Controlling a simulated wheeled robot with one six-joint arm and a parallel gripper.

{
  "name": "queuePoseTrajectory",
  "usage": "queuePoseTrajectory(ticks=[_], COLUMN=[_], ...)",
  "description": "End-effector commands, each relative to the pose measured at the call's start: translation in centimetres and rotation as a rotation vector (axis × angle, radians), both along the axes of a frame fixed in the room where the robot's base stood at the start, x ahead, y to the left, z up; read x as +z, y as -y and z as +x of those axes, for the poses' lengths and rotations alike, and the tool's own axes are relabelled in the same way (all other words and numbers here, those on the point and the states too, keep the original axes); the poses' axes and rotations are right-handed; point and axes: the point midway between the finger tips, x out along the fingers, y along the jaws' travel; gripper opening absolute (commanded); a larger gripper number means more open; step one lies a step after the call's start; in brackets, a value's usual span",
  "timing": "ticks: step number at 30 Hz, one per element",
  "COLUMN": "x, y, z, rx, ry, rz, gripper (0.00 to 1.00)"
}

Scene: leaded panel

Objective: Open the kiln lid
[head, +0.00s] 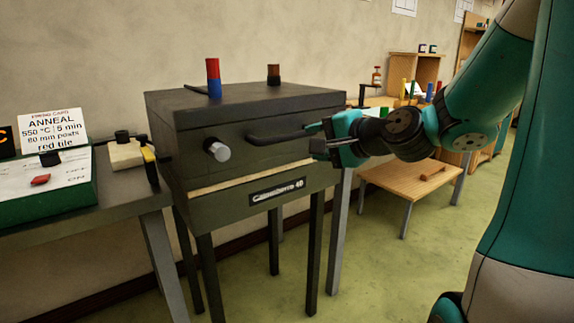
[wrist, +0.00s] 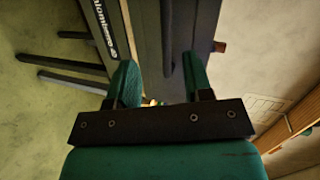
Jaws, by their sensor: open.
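The kiln (head: 245,205) is a dark grey box on legs against the wall. Its thick lid (head: 270,112) lies level on the body, with a pale strip along the front seam. A dark bar handle (head: 285,133) runs across the lid's front. My gripper (head: 317,138) is open at the handle's right end, with fingertips above and below the bar's level. In the wrist view, the handle (wrist: 167,38) lies in line with the gap between the fingers of my gripper (wrist: 160,72). I cannot tell whether they touch it.
A red-and-blue cylinder (head: 213,78) and a brown cylinder (head: 273,74) stand on the kiln top. A pale knob (head: 217,150) sticks out of the front. A grey table (head: 115,195) stands close on the left, and a low wooden table (head: 405,178) on the right. Green floor is clear in front.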

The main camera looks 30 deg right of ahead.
Motion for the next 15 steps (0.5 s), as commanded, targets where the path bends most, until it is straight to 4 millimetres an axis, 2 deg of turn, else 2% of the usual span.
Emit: queuePoseTrajectory(ticks=[1, 3, 5, 15], x=[-1.0, -0.8, -0.6, 0.3], y=[1.9, 3.4, 4.2, 4.3], z=[-0.1, -0.1, -0.1, 1.5], rx=[-0.067, -0.125, -0.15, -0.147], ry=[0.028, 0.059, 0.075, 0.082], rz=[0.04, 0.08, 0.099, 0.114], gripper=[0.46, 0.46, 0.46, 0.46])
